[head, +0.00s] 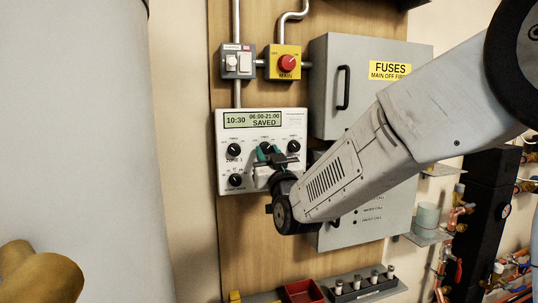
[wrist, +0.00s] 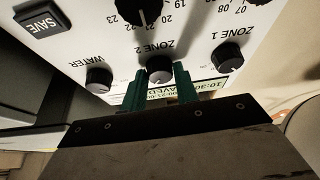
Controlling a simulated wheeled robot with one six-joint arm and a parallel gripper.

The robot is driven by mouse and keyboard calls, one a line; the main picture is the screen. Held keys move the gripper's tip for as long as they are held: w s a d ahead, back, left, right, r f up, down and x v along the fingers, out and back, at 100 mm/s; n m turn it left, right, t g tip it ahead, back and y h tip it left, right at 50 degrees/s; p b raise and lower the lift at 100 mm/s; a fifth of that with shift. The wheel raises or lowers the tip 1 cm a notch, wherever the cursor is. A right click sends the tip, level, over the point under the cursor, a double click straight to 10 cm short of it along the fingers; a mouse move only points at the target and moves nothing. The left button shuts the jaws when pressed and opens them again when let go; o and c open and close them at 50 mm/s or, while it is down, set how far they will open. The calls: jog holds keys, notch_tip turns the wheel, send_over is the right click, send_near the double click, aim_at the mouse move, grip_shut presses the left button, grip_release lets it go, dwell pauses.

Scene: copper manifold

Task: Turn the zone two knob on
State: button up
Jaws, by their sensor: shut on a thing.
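The zone two knob (wrist: 160,69) is a small dark round knob on the white controller (head: 222,178). In the wrist view, which looks upside down, it sits between the two green fingers of my gripper (wrist: 160,84), beside the "ZONE 2" label. My gripper is shut on this knob. In the head view my gripper (head: 267,153) reaches the controller's middle and hides most of the knob. I cannot tell which way its pointer faces. The controller's display (head: 252,119) reads 10:30, 06:00-21:00, SAVED.
The zone one knob (wrist: 228,57) and water knob (wrist: 98,78) flank the gripped knob. A large dial (wrist: 143,10) and SAVE button (wrist: 42,20) are close by. A red main switch (head: 287,63) and grey fuse box (head: 325,80) are above and right.

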jog(key=shift+m, duration=0.5)
jog(key=o, duration=1)
jog(key=shift+c, duration=0.2)
jog(key=v, duration=0.7)
jog(key=shift+s+f, duration=0.2)
jog(key=shift+s, duration=0.15)
